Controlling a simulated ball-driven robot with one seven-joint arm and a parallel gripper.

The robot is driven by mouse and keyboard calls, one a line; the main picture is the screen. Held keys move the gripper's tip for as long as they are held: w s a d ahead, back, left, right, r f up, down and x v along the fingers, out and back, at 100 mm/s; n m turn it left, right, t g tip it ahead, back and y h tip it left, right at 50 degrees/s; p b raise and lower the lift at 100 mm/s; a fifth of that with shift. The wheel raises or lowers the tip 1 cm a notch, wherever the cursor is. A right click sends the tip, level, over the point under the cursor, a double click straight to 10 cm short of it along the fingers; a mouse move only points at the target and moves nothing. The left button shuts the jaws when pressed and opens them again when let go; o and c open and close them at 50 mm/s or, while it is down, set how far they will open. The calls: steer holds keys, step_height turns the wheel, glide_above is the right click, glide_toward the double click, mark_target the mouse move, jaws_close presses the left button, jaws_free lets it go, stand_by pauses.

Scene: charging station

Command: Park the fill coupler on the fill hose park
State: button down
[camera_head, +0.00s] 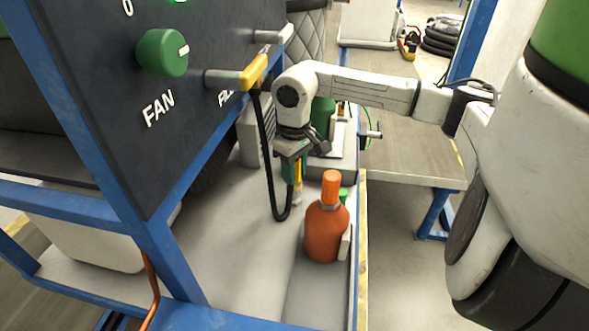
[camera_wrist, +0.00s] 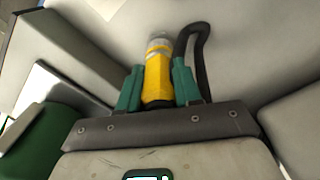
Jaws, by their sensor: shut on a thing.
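My gripper (camera_head: 294,168) has green fingers and is shut on the yellow fill coupler (camera_head: 297,193), which points downward below it in the head view. In the wrist view, the coupler (camera_wrist: 158,82) stands between the two green fingers, its grey tip beyond them. The black hose (camera_head: 270,165) hangs in a U from a yellow-ended grey fitting (camera_head: 254,73) on the dark panel, and its other end rises toward the gripper. I cannot tell which part is the fill hose park.
An orange bottle (camera_head: 326,228) stands in a tray below and right of my gripper. The dark panel (camera_head: 110,110) with a green FAN knob (camera_head: 162,53) is at the left, on a blue frame. A grey horizontal peg (camera_head: 372,133) is right of my gripper. A bench (camera_head: 415,155) stands behind.

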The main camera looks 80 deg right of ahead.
steer(key=shift+f+b, duration=0.95)
steer(key=shift+f, duration=0.05)
steer(key=c, duration=0.7)
jaws_free()
steer(key=shift+r, duration=3.75)
steer(key=shift+s, duration=0.1)
